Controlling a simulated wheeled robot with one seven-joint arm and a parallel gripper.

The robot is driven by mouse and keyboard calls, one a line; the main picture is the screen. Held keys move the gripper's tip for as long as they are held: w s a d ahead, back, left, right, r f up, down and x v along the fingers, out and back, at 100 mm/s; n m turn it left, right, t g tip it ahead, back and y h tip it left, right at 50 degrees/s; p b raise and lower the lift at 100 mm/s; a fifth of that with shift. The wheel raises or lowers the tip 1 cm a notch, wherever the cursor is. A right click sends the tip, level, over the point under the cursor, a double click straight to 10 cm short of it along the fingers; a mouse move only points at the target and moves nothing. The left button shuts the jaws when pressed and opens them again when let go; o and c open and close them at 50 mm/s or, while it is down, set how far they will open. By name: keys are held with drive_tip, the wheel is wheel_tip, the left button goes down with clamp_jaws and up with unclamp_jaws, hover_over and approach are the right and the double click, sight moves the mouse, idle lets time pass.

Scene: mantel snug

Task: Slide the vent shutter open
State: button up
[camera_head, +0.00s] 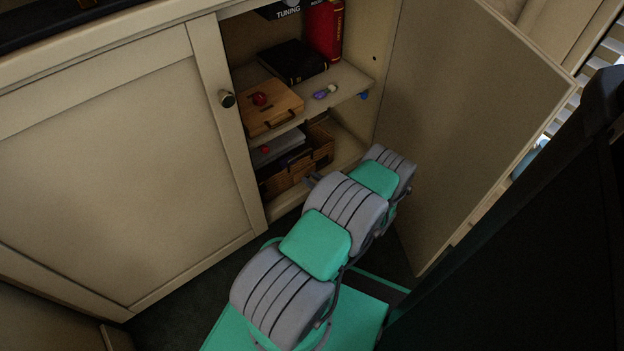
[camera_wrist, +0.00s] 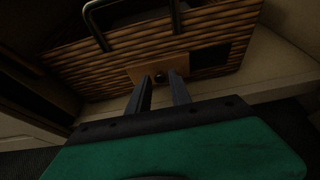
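In the wrist view, a brown woven basket (camera_wrist: 110,62) fills the upper part, with dark handles on top. On its front sits a light wooden shutter plate (camera_wrist: 178,69) with a small dark round knob (camera_wrist: 159,78). To the right of the plate is a dark rectangular opening (camera_wrist: 210,57). My gripper (camera_wrist: 160,77) is open, and the knob shows between its two fingertips. A gap shows on both sides of the knob; I cannot tell its depth between the fingers. In the head view, the basket (camera_head: 322,143) is in the lower cabinet compartment, partly hidden by my arm.
The cabinet shelf (camera_head: 352,80) above holds a wooden case (camera_head: 272,112), a black book (camera_head: 293,62) and a red book (camera_head: 324,30). The open cabinet door (camera_head: 465,100) stands right of my arm; the closed door (camera_head: 110,170) is left.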

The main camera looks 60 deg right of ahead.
clamp_jaws()
idle(1.0)
